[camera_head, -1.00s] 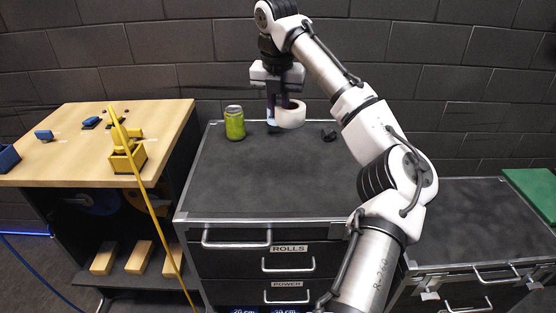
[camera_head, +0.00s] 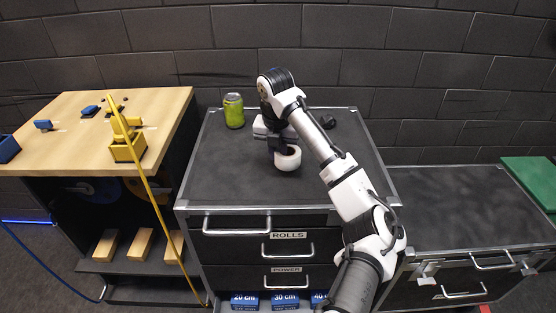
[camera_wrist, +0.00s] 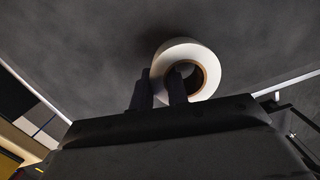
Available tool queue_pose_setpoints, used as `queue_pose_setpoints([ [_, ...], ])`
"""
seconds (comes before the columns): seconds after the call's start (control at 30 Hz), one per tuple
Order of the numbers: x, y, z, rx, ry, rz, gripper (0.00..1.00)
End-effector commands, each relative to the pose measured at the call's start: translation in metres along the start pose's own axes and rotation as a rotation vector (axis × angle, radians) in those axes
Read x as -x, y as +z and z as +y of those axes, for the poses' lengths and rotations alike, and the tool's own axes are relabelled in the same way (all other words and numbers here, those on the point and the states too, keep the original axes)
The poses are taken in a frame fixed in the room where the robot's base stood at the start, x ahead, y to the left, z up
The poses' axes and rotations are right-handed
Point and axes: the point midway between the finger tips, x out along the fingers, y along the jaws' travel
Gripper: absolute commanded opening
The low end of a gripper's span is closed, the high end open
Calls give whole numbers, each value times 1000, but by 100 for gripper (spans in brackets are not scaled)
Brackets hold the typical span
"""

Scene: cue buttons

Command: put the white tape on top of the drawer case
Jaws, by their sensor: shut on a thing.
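The white tape (camera_head: 288,159) is a roll with a brown core. It is over the dark top of the drawer case (camera_head: 235,180), near the middle; I cannot tell whether it touches the top. My gripper (camera_head: 282,146) is shut on one side of the roll's ring. In the wrist view the tape (camera_wrist: 201,57) shows its round face, with one finger of my gripper (camera_wrist: 160,88) inside the hole and one outside. The grey top of the drawer case (camera_wrist: 80,45) fills the background.
A green can (camera_head: 234,111) stands at the back left of the case top, and a small black object (camera_head: 328,122) at the back right. A lower cabinet (camera_head: 470,220) is on the right. The case's front top is clear.

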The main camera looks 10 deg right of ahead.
Motion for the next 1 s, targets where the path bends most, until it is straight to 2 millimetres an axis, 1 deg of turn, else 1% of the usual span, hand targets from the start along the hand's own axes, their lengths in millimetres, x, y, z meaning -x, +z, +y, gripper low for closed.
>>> queue_pose_setpoints([
  [0.13,-20,-3,-1,-1,-1,3,0],
  [0.23,-31,-4,0,0,1,1,0],
  [0.47,-32,-4,0,1,0,0,0],
  [0.6,-36,-4,0,0,0,0,0],
  [0.63,-36,-4,0,0,0,0,19],
  [0.77,-35,-4,0,0,0,0,36],
  [0.8,-35,-4,0,0,0,0,38],
  [1.0,-35,-4,0,0,0,0,38],
])
